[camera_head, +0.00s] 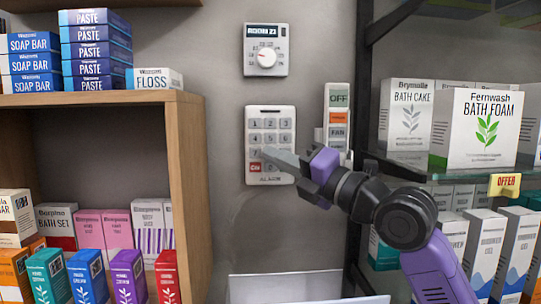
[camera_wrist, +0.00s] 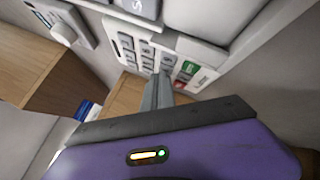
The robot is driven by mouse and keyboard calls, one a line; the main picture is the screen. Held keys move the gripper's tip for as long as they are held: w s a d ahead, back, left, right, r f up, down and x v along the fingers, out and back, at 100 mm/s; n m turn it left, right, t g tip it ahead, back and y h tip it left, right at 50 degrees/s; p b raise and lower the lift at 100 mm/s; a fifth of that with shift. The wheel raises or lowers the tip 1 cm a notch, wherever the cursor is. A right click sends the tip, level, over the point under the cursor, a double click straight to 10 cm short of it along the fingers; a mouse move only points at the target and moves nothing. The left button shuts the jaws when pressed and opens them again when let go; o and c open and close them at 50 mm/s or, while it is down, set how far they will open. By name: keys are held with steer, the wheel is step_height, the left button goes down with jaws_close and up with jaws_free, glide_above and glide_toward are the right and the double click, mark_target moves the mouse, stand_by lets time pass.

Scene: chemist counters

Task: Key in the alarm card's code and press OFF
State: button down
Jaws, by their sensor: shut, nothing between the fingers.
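The white alarm keypad (camera_head: 283,111) is on the grey wall in the head view, with rows of grey number keys and a red key (camera_head: 255,167) at bottom left. My gripper (camera_head: 268,154) is shut and empty, its fingertips in front of the lower keys. Its fingers hide part of the lower rows. The wrist view shows the keypad (camera_wrist: 127,55) tilted, with a green key (camera_wrist: 189,67) and a red key beyond the shut fingers. I cannot tell whether the fingertips touch a key. I cannot make out an alarm card or its code.
A dial box (camera_head: 267,35) hangs above the keypad. A wooden shelf (camera_head: 190,180) of boxes stands left, a dark-framed glass shelf (camera_head: 420,172) right. A white panel (camera_head: 300,287) is below.

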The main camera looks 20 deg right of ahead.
stand_by(0.4)
steer(key=shift+s+a+b, duration=0.2)
steer(key=shift+s+b, duration=0.3)
steer(key=shift+s, duration=0.2)
steer(key=s, duration=0.1)
steer(key=s+a+b, duration=0.1)
steer(key=s, duration=0.2)
steer(key=shift+s+a, duration=0.3)
steer(key=shift+s, duration=0.1)
steer(key=shift+a, duration=0.1)
stand_by(2.2)
